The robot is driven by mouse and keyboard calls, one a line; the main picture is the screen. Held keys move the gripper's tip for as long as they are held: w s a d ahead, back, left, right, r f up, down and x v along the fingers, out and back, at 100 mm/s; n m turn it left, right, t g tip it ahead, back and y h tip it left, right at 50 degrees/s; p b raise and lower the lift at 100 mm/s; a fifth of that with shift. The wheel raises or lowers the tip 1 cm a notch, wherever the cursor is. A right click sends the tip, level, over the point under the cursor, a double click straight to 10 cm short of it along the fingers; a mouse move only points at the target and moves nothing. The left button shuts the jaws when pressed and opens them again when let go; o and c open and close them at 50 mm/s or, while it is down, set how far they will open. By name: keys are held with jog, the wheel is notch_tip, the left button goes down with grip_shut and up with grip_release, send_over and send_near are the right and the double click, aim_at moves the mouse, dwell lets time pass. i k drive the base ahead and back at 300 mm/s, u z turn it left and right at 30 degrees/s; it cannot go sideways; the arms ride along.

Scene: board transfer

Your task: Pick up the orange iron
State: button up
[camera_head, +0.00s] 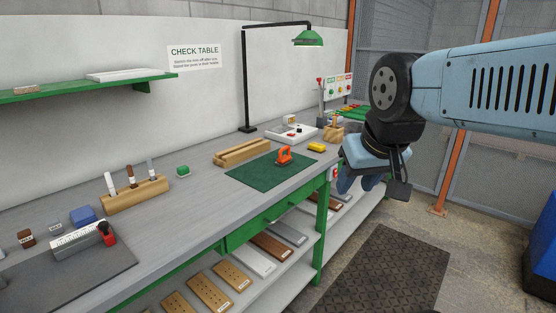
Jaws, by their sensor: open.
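The orange iron (284,155) is small and stands on the dark green mat (262,178) on the grey workbench, near the mat's back right part. My gripper (362,184) hangs at the end of my blue arm, to the right of the mat and in front of the bench's front edge. It is open and apart from the iron. Its fingers show only partly below the blue wrist, and I see nothing between them.
A wooden block (241,152) lies behind the mat, and a yellow object (316,147) lies right of the iron. A green desk lamp (308,39) arches above the back. A wooden tool holder (136,194) stands at left.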

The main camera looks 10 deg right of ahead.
aim_at(283, 161)
jog(key=i, duration=0.9)
jog(key=u, duration=0.15)
jog(key=k, duration=0.9)
jog(key=z, duration=0.2)
jog(key=i, duration=0.9)
jog(key=u, duration=0.1)
